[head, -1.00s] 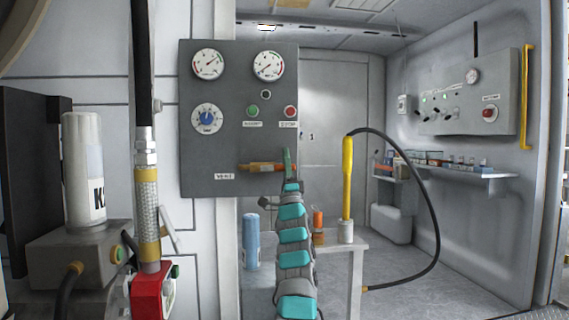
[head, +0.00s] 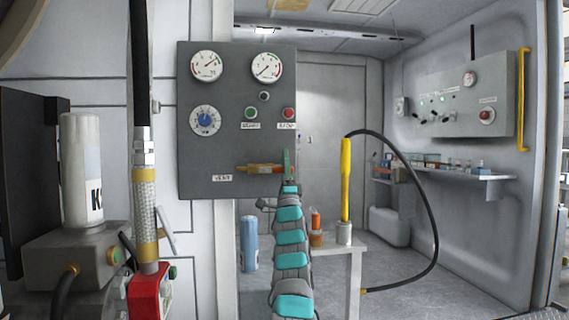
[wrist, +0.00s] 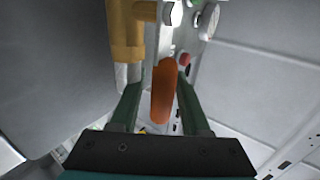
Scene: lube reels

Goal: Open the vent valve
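The vent valve is a brass body (wrist: 127,32) with an orange lever handle (wrist: 163,92). In the head view the valve (head: 255,168) sits low on the grey panel, right of the VENT label (head: 222,177). My gripper (head: 287,163) is at the handle's right end there, seen side-on and partly covering it. In the wrist view my gripper's green fingers (wrist: 158,92) stand apart with the handle between them. A gap shows on the left of the handle; the right finger is closer. Whether it touches is unclear.
The grey panel (head: 200,150) carries gauges, a blue knob (head: 206,120) and green and red buttons. A small table (head: 345,245) holds a yellow-handled hose tool (head: 346,180) and an orange bottle (head: 316,222).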

